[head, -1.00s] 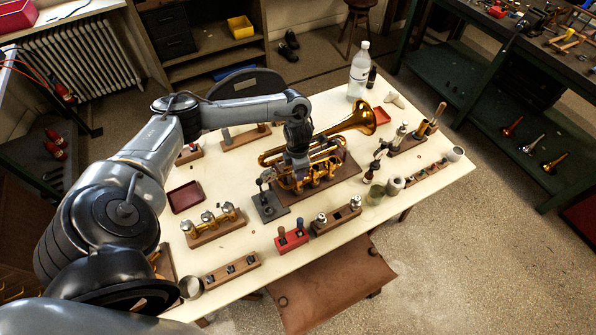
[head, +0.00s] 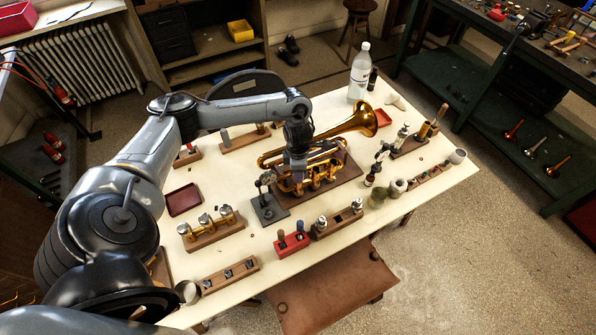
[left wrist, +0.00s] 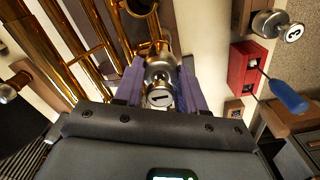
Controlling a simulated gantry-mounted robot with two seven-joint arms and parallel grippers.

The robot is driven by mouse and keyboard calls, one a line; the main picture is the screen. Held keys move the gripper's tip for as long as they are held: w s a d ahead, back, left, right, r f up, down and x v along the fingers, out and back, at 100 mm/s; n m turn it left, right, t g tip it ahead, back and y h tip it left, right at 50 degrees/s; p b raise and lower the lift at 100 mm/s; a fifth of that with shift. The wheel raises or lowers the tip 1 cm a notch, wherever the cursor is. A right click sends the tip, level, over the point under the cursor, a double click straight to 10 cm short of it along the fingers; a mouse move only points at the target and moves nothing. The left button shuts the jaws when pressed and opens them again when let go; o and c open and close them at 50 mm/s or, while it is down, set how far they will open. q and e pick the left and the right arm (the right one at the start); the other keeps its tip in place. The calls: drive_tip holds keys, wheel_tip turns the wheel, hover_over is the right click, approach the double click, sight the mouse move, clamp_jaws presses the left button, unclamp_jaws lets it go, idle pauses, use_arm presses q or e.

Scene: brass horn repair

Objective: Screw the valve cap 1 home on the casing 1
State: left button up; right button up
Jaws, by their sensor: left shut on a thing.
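The brass trumpet (head: 352,122) lies on a wooden stand on the table, and its tubes (left wrist: 62,45) fill the left of the wrist view. My left gripper (head: 297,172) points down over its valve section. In the wrist view the purple fingers of my left gripper (left wrist: 159,82) are shut on the silver valve cap 1 (left wrist: 160,97), whose top shows a "1". The fingers and cap hide the top of casing 1, so I cannot tell how far the cap is seated. My right gripper is not in view.
A wooden block (head: 337,223) with silver caps and a red tool holder (head: 291,244) stand in front of the trumpet. A dark small stand (head: 268,209) is close to my gripper's left. A bottle (head: 358,78) stands at the back.

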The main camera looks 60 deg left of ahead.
use_arm(q)
drive_tip(key=shift+f+m+b, duration=0.15)
drive_tip(key=shift+m+b, duration=1.4)
drive_tip(key=shift+m, duration=1.05)
drive_tip(key=shift+m+b, duration=0.4)
drive_tip(key=shift+m, duration=0.4)
drive_tip(key=m, duration=0.3)
drive_tip(key=shift+m, duration=0.3)
drive_tip(key=o, duration=1.3)
drive_tip(key=shift+c, duration=0.2)
